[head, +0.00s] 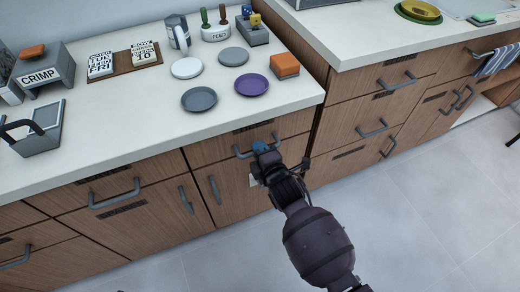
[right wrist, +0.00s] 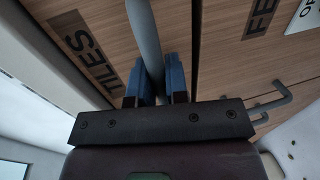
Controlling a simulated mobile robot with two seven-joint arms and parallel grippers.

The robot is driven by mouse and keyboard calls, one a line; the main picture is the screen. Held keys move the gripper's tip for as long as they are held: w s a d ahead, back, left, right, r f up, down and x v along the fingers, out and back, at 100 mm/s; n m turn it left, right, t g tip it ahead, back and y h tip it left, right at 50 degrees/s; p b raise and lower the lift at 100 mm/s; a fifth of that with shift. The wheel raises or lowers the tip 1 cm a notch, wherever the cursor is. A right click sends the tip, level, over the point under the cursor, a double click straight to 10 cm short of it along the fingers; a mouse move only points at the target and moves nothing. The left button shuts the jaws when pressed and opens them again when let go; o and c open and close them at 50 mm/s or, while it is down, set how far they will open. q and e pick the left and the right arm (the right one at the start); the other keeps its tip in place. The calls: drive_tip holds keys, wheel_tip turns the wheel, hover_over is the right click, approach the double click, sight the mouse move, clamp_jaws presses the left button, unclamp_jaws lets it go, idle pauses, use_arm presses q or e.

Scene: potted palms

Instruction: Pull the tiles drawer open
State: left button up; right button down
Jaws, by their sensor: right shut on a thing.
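The tiles drawer (head: 290,127) is a wooden drawer front under the counter, and it looks flush with the cabinet. In the right wrist view its front (right wrist: 112,22) carries a dark TILES label (right wrist: 88,58). Its grey bar handle (head: 240,153) also runs between the blue fingers in the right wrist view (right wrist: 146,38). My right gripper (head: 262,147) is shut on this handle, one finger on each side, as the right wrist view shows (right wrist: 160,82). The gripper hides part of the handle in the head view. My left gripper is not in view.
A cabinet door (head: 230,195) with a handle is below. Other drawers (head: 370,120) stand to the right. The grey floor (head: 420,220) in front is clear.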

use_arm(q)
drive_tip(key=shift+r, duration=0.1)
use_arm(e)
drive_tip(key=shift+s, duration=0.1)
drive_tip(key=shift+s+d+r, duration=0.1)
drive_tip(key=shift+s+d, duration=0.05)
drive_tip(key=shift+s, duration=0.05)
use_arm(q)
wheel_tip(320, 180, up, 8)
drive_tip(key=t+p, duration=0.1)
drive_tip(key=p, duration=0.8)
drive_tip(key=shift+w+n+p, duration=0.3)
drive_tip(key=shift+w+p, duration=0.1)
use_arm(e)
drive_tip(key=f+v, duration=0.3)
drive_tip(key=v, duration=1.3)
drive_tip(key=s+f+v, duration=0.1)
drive_tip(key=f+v, duration=0.3)
drive_tip(key=v, duration=1.3)
drive_tip(key=shift+s, duration=0.3)
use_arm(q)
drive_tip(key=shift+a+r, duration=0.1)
use_arm(e)
drive_tip(key=c, duration=1.1)
unclamp_jaws()
drive_tip(key=shift+c, duration=0.2)
drive_tip(key=shift+f, duration=0.1)
